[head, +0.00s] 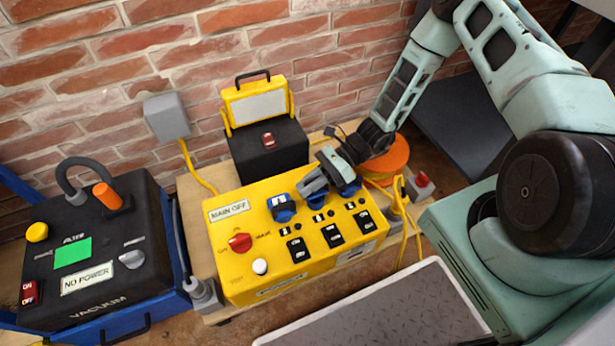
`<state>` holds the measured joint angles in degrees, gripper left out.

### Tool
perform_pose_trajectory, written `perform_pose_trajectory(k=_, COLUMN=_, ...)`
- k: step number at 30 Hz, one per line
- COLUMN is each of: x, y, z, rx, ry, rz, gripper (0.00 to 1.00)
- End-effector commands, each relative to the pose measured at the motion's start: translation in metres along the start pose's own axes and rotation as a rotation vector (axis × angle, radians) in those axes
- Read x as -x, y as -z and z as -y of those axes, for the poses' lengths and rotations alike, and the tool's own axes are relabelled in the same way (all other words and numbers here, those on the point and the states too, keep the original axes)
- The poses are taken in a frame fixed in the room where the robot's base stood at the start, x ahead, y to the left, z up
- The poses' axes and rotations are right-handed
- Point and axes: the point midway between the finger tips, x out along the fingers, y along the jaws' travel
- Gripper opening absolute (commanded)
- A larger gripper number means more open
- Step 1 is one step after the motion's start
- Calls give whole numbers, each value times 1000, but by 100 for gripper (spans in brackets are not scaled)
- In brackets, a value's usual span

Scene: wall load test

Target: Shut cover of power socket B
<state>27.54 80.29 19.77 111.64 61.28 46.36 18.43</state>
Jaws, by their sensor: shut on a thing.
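The yellow power box (222,262) stands on a wooden board, with a row of three blue sockets on its top. The left blue socket (283,209) is in plain view. The right blue socket (351,188) is partly behind my gripper. The middle socket, which I take to be socket B, is mostly hidden under my gripper (310,188). My gripper reaches down from the upper right and is shut at the middle socket, on what seems to be its cover. The cover's exact angle is hidden.
A red knob (240,242) and a white button (260,266) sit on the box's left part. A black case with a yellow frame (262,150) stands behind. A black vacuum unit (95,245) is at left. Yellow cables (405,205) and an orange reel (388,160) lie right.

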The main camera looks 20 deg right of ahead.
Motion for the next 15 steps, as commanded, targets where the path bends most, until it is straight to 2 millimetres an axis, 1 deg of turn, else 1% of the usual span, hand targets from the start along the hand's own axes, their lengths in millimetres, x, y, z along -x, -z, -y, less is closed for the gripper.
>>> perform_pose_trajectory(k=1, x=2, y=0, z=6, rx=7, ry=14, rz=-5, gripper=0)
perform_pose_trajectory(k=7, x=2, y=0, z=6, rx=7, ry=14, rz=-5, gripper=0)
perform_pose_trajectory(k=8, x=2, y=0, z=6, rx=7, ry=14, rz=-5, gripper=25)
perform_pose_trajectory(k=9, x=2, y=0, z=6, rx=6, ry=13, rz=-4, gripper=36)
perform_pose_trajectory(k=15, x=1, y=0, z=4, rx=4, ry=8, rz=-3, gripper=36)
